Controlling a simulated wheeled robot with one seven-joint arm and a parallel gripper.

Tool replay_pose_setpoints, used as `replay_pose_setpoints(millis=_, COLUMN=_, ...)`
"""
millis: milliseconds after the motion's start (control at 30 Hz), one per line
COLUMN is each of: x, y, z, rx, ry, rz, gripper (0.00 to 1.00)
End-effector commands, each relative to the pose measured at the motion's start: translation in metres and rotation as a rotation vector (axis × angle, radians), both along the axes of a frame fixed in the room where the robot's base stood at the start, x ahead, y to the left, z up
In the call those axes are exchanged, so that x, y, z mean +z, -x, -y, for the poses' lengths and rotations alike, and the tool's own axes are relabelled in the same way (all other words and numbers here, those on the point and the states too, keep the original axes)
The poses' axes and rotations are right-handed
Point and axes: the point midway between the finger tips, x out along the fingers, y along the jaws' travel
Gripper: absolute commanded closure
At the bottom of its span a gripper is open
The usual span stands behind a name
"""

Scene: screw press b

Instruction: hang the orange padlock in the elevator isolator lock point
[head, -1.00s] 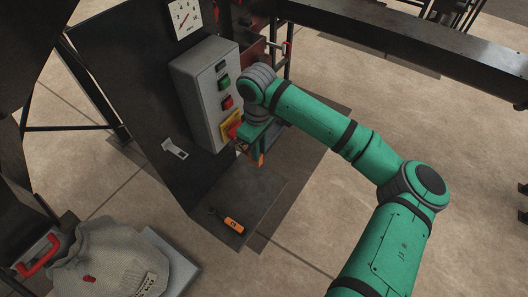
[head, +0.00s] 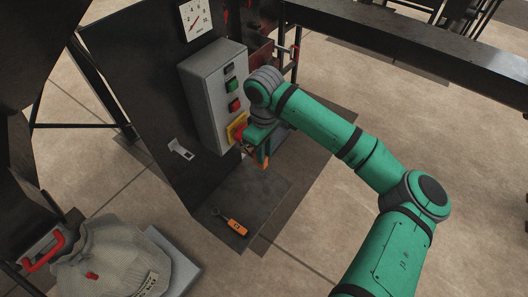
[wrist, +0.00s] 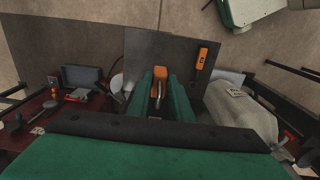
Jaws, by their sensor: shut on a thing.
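The orange padlock (wrist: 161,71) is between my gripper's green fingertips (wrist: 160,82) in the wrist view, with its metal shackle pointing back between the fingers. In the head view, only a small orange part of it (head: 265,161) shows below my gripper (head: 256,148). My gripper is shut on it, beside the lower front of the grey control box (head: 212,97). A yellow isolator plate with a red handle (head: 237,128) is on that box, just up and left of my gripper and partly covered by it. The lock point itself cannot be made out.
An orange-and-black tool (head: 235,226) lies on the dark plate (head: 255,190) below. A pale metal bracket (head: 181,149) is on the dark panel left of the box. A sack (head: 108,260) stands at lower left. A dark beam (head: 400,40) crosses the upper right.

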Motion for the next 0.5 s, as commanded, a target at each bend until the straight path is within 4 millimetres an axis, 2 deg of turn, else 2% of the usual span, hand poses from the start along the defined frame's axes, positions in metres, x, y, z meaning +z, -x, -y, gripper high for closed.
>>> replay_pose_setpoints(millis=500, x=-0.0002, y=-0.0056, z=-0.0085, rx=0.001, ry=-0.001, rz=0.001, gripper=1.00)
